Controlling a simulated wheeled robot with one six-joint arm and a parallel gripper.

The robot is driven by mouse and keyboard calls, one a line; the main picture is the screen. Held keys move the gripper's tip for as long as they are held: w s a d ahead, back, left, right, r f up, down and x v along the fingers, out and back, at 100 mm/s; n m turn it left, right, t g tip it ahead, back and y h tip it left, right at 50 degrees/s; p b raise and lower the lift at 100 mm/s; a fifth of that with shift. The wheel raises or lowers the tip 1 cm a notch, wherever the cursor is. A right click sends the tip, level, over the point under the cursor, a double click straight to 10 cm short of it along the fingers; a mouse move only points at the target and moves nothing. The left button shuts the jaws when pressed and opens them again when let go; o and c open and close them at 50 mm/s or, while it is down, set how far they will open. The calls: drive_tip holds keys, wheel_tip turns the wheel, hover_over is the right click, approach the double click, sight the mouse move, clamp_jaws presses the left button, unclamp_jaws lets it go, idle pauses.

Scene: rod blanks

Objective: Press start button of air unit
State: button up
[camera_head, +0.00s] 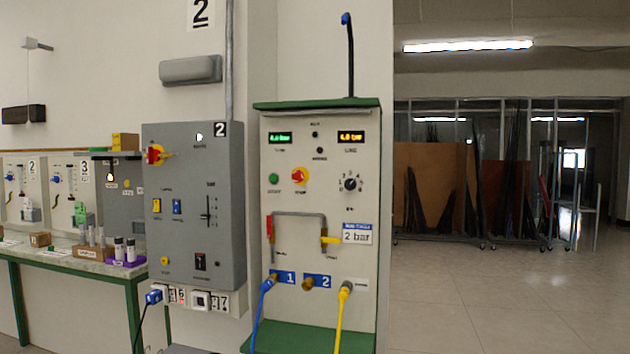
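The air unit (362,275) is a cream panel with green trim in the middle of the head view. Its green start button (273,178) is a small round button at the upper left of the panel, with a label below it that seems to read START. Two lit displays (280,138) are above, one green and one amber, and a dark rotary knob (351,184) is to the right. Nothing covers the start button. My gripper is not in view.
A grey electrical box (222,165) with a red and yellow switch stands just left of the air unit. Blue (258,315) and yellow (341,320) hoses hang from the unit's lower front. A bench (75,258) is at left. The floor (500,290) at right is open.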

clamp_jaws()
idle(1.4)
